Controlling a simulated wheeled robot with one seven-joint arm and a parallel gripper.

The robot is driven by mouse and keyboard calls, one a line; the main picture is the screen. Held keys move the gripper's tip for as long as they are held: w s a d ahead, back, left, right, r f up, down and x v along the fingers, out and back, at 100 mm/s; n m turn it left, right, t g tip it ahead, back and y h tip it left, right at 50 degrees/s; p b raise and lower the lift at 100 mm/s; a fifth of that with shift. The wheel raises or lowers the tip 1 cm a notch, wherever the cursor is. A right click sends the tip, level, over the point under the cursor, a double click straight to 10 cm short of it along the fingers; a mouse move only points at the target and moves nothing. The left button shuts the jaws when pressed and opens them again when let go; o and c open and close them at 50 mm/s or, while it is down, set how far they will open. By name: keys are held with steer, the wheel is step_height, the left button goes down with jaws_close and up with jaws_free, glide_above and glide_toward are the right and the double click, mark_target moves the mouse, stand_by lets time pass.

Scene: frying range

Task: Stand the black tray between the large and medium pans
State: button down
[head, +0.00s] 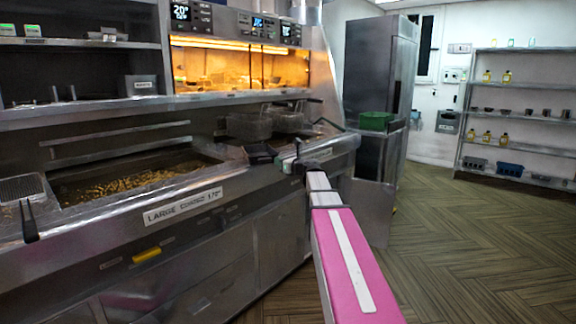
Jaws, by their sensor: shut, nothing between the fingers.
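The large pan (68,203) is the left fryer well, with brown bits in its oil and a label on its front beginning with "LARGE". A small dark tray-like object (261,154) sits on the counter just right of it; it looks like the black tray, but whether it lies or stands is too small to tell. The medium pan seems to be farther right, under the wire baskets (250,126); its well is mostly hidden. My gripper (297,150) is shut and empty at the counter's front edge, right of the dark object and apparently apart from it.
A lit warming cabinet (240,68) stands above the counter. A green container (376,121) sits beyond the counter's right end, by a steel fridge (380,75). Shelves (515,112) line the right wall. The patterned floor (460,240) at right is clear.

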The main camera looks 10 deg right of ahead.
steer(key=shift+x, duration=0.95)
steer(key=x, duration=1)
steer(key=shift+w+a, duration=0.15)
steer(key=shift+w, duration=0.05)
steer(key=shift+s, duration=0.1)
